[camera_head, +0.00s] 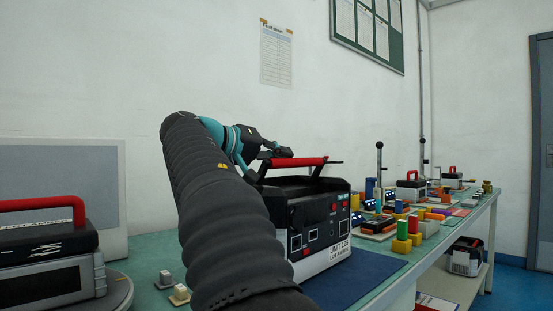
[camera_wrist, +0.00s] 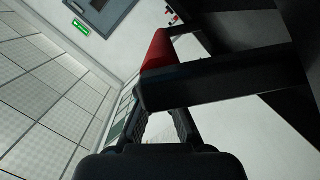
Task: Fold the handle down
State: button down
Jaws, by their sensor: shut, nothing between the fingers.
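The black and white case marked UNIT 125 (camera_head: 325,225) stands on the bench. Its handle has a red grip (camera_head: 305,162) and black side arms, and stands up above the case's black top. My gripper (camera_head: 277,153) is at the left end of this grip, close against it; I cannot tell whether they touch. In the wrist view, the red grip (camera_wrist: 157,52) and a dark side arm of the handle lie just beyond my gripper (camera_wrist: 161,112). My gripper is shut with nothing held. My arm hides the left part of the case.
Another case with a lowered-looking red handle (camera_head: 42,203) stands at the left on a round base. A blue mat (camera_head: 350,282) lies in front of the case. Coloured blocks, small devices and more cases crowd the bench to the right. A wall is behind.

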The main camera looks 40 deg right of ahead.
jog(key=shift+s, duration=0.3)
dwell(0.5)
jog(key=r+p, duration=0.2)
jog(key=r, duration=0.1)
jog(key=r+p, duration=0.1)
jog(key=p, duration=0.1)
jog(key=shift+s+r, duration=0.2)
jog(key=shift+s, duration=0.15)
jog(key=s+v, duration=0.2)
jog(key=v, duration=0.7)
jog(key=shift+a+r, duration=0.2)
jog(key=shift+a, duration=0.2)
jog(key=shift+s, duration=0.15)
